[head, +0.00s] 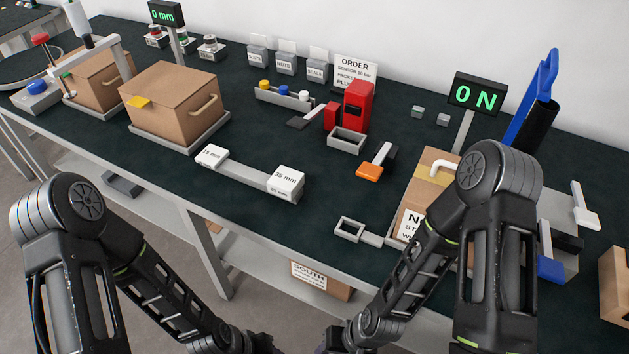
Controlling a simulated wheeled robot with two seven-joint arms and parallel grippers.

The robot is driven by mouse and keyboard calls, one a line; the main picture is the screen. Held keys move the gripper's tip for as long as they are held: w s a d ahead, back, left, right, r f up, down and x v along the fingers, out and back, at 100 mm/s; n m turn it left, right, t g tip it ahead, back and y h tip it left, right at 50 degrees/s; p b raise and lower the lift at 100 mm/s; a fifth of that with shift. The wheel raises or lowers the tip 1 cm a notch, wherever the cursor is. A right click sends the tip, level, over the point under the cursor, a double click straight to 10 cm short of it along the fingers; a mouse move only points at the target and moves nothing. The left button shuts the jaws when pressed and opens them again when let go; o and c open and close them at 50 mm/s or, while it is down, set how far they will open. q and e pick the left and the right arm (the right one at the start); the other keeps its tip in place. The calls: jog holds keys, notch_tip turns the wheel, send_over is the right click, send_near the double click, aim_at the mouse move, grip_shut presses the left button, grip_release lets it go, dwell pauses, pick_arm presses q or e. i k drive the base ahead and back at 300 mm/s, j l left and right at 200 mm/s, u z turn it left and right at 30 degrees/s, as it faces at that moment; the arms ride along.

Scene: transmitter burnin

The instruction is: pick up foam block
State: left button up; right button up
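No object is clearly marked as a foam block, and I cannot tell for certain which it is. Neither arm's visible end is near the cubes.
A red device (358,108), an orange-handled tool (370,171), a bar with "15 mm" blocks (287,181) and a small grey frame (349,228) stand mid-bench. Cardboard boxes are left (176,103) and right (438,165). A "0 N" display (477,95) rises near the cubes.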

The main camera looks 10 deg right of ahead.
aim_at(286, 183)
jog(key=z, duration=2.35)
jog(key=k+j, duration=1.15)
jog(key=k, duration=0.1)
